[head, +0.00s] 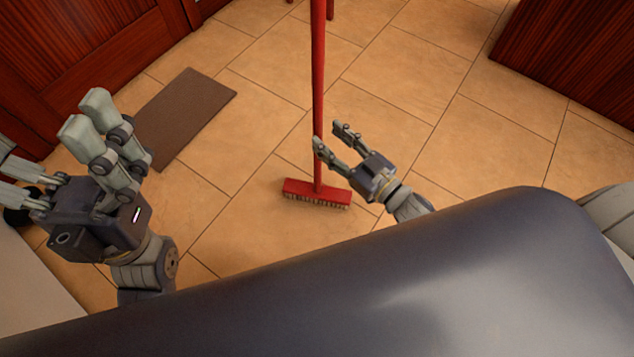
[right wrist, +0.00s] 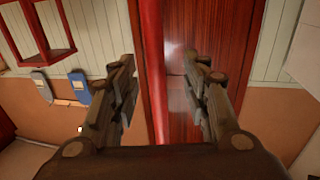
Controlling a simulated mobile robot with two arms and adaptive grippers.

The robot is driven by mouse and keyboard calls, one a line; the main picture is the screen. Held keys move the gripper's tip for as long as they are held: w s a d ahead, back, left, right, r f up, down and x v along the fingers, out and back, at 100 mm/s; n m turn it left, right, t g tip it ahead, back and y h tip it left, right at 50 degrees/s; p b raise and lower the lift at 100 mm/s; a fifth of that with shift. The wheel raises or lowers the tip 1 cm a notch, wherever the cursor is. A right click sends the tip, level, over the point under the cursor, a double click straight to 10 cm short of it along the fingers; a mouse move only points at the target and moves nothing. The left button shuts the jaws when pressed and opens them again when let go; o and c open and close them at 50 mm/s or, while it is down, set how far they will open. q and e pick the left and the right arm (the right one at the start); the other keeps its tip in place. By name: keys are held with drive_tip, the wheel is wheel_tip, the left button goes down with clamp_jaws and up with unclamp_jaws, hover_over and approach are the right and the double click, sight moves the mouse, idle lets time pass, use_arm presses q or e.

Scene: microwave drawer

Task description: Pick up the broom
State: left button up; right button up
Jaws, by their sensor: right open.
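The broom is red, with a long upright handle (head: 318,80) and a red head (head: 316,192) with pale bristles on the tiled floor, in the head view. My right gripper (head: 332,134) is open beside the handle, low down above the broom head. In the right wrist view the red handle (right wrist: 153,70) runs vertically between the two open fingers (right wrist: 160,75), closer to the left one. I cannot tell whether a finger touches it. My left gripper (head: 85,120) is at the left of the head view, fingers spread, with nothing between them.
A brown mat (head: 190,112) lies on the tiles at the left. Dark red wooden cabinets stand at the upper left (head: 95,55) and upper right (head: 570,50). The tiled floor right of the broom is clear.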

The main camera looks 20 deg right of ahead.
sight(321, 127)
drive_tip(key=b+x, duration=0.1)
drive_tip(key=x, duration=0.1)
drive_tip(key=b+x, duration=0.1)
drive_tip(key=x, duration=0.2)
drive_tip(key=shift+w+d+r, duration=0.15)
drive_tip(key=shift+w+r, duration=0.05)
drive_tip(key=shift+w, duration=0.1)
clamp_jaws()
drive_tip(key=shift+r, duration=0.1)
